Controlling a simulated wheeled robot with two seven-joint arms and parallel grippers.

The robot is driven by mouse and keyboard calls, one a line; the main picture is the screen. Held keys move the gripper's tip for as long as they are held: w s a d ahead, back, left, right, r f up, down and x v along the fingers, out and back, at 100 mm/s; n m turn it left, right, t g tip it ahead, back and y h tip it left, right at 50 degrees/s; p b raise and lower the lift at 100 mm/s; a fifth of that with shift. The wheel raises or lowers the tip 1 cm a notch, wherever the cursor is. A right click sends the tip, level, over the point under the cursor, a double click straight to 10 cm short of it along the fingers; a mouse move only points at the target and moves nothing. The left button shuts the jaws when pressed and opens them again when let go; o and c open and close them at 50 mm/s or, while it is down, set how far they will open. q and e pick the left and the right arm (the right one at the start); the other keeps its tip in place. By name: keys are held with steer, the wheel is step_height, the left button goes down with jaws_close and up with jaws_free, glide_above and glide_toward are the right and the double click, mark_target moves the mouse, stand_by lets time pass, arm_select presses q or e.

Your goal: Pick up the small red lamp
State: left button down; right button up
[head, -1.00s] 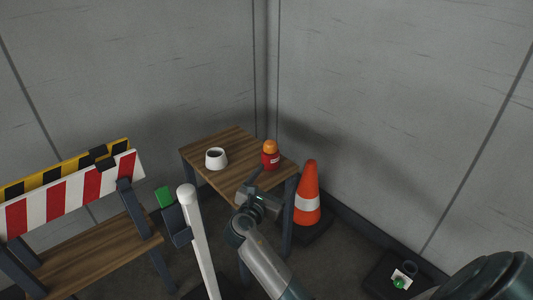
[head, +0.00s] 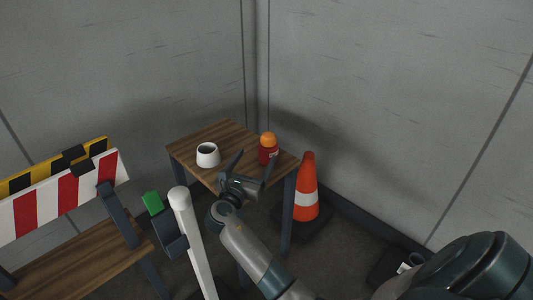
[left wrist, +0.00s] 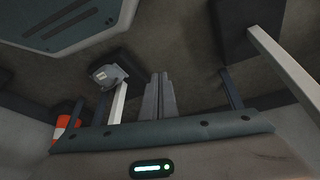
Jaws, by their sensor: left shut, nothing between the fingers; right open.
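The small red lamp (head: 267,153) has a red body with a pale label and an orange dome. It stands upright on the small wooden table (head: 226,138), near its right corner. My right gripper (head: 256,160) is open and empty at the table's front edge, with both fingers pointing up and toward the lamp. One finger shows on each side below the lamp; I cannot tell whether they touch it. My left gripper (left wrist: 158,80) is shut and empty in the left wrist view; it is not seen in the head view.
A white cup-like pot (head: 208,155) stands left of the lamp. An orange cone (head: 307,188) is on the floor right of the table. A white post (head: 193,240), a green-topped dark part (head: 153,203) and a striped barrier (head: 60,195) stand at the left. Grey walls close the corner behind.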

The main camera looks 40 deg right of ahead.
step_height(320, 180, down, 4)
steer(key=b, duration=0.3)
arm_select(q)
step_height(320, 180, up, 7)
steer(key=d+t, duration=0.1)
steer(key=d, duration=0.1)
steer(key=shift+w+r+h, duration=0.15)
steer(key=shift+h, duration=0.25)
steer(key=shift+t+b, duration=0.3)
